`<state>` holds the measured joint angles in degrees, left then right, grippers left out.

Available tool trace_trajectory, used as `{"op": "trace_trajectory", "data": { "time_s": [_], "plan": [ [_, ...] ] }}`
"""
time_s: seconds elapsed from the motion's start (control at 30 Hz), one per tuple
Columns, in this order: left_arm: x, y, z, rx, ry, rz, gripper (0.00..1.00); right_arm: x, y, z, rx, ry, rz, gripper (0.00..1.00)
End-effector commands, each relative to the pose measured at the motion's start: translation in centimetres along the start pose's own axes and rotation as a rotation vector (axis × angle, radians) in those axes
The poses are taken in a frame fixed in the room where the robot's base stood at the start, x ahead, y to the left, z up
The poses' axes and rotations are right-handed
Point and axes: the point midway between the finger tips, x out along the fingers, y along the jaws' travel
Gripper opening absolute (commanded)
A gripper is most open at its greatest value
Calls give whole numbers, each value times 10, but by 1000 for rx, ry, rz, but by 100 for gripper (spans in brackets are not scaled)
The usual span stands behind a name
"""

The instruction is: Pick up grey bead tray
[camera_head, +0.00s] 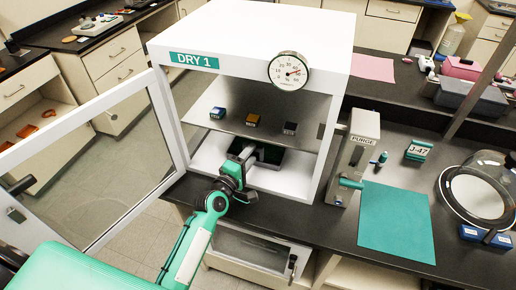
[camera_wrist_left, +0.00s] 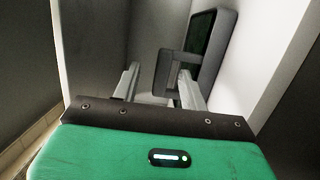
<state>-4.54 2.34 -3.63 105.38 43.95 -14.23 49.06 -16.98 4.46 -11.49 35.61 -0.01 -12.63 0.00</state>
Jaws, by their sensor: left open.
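The grey bead tray (camera_head: 271,164) sits low inside the cabinet marked DRY 1, below its shelf, partly hidden by my left gripper. In the left wrist view the grey bead tray (camera_wrist_left: 228,50) has a grey rim, a dark green inside and a squared grey handle pointing toward me. My left gripper (camera_head: 246,153) reaches into the lower compartment at the tray's near left side. In the left wrist view my left gripper (camera_wrist_left: 160,80) is open, with the handle between or just beyond its fingers; contact cannot be told. My right gripper is not in view.
The cabinet (camera_head: 185,80) has its glass door (camera_head: 90,150) swung open to the left. Small boxes stand on the shelf (camera_head: 228,122) above my gripper. A PURGE unit (camera_head: 358,145), a teal mat (camera_head: 396,222) and a glass-domed vessel (camera_head: 480,190) stand right of the cabinet.

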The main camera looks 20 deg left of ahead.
Motion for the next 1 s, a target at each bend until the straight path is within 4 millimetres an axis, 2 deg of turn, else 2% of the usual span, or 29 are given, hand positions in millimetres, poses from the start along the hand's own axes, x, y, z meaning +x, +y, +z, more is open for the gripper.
{"op": "trace_trajectory", "data": {
  "time_s": [0.1, 0.3, 0.63, 0.8, 0.87, 1.0],
  "plan": [
    [16, 0, 1, 1, -2, 0, 44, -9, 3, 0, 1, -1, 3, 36],
    [39, -3, 2, 2, -1, 0, 44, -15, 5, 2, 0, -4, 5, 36],
    [44, -5, 1, 1, 0, 0, 44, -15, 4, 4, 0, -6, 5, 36],
    [44, -5, 1, 1, 0, 0, 10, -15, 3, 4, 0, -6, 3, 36],
    [44, -5, 1, 1, 0, 0, 0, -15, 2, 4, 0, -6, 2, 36],
    [44, -5, 1, 1, 0, 0, 0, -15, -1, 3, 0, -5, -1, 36]
  ]
}}
